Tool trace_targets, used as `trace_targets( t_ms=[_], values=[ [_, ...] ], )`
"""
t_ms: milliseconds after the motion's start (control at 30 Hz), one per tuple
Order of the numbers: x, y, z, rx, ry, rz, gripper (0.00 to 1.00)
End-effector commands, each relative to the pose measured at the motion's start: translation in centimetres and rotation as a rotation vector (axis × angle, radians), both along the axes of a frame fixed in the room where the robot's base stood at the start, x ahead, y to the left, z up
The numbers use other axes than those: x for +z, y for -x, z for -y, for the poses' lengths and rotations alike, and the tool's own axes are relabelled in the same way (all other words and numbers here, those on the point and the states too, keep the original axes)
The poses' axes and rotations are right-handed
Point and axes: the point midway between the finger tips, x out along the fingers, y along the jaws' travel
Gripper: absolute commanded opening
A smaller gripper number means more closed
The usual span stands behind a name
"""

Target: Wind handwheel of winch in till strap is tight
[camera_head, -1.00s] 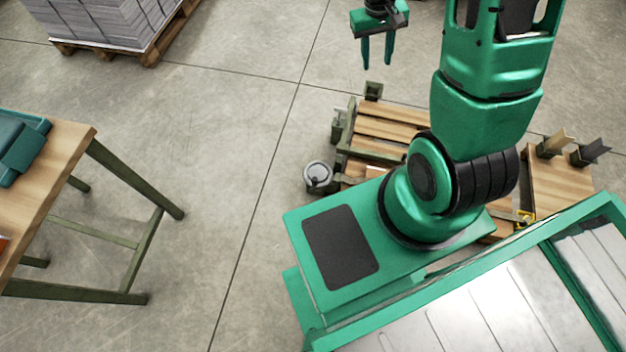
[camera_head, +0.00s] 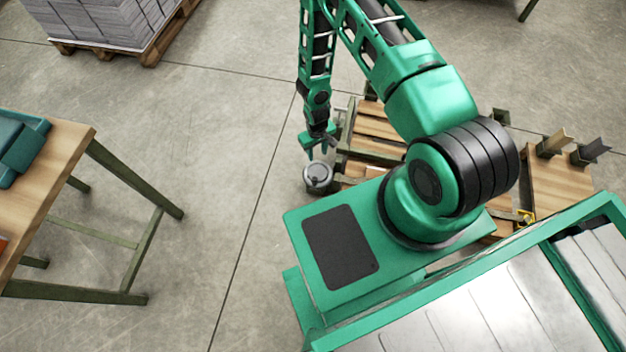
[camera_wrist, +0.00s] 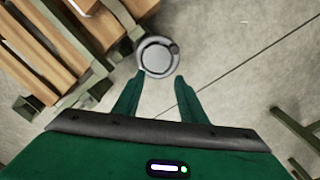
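The winch handwheel (camera_head: 318,174) is a round grey disc with a small dark knob, beside the left edge of a wooden slatted frame. In the wrist view the handwheel (camera_wrist: 157,57) lies just beyond my fingertips, its knob at its upper right. My gripper (camera_head: 317,153) is above the handwheel in the head view, pointing down. In the wrist view my gripper (camera_wrist: 159,78) has its two green fingers spread with nothing between them but the wheel's near edge and floor beyond. I cannot tell whether a fingertip touches the wheel. The strap is not clearly visible.
The slatted wooden frame (camera_head: 385,132) with dark green posts stands right of the handwheel. A wooden table (camera_head: 62,165) is at the left, with open concrete floor (camera_head: 225,150) between. A pallet of grey stacks (camera_head: 100,25) stands at the upper left.

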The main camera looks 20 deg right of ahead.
Motion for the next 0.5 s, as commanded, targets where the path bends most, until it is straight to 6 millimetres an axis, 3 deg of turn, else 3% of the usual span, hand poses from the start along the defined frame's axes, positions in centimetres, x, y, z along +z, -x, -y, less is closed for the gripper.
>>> trace_targets(
  t_ms=[33, 133, 500],
  values=[
    [-1.7, 1.1, -0.7, 0.007, -0.008, -0.007, 0.38],
    [-3.7, 2.3, -1.6, 0.016, -0.02, -0.005, 0.38],
    [-7.3, 3.2, -2.4, 0.021, -0.03, -0.003, 0.38]
  ],
)
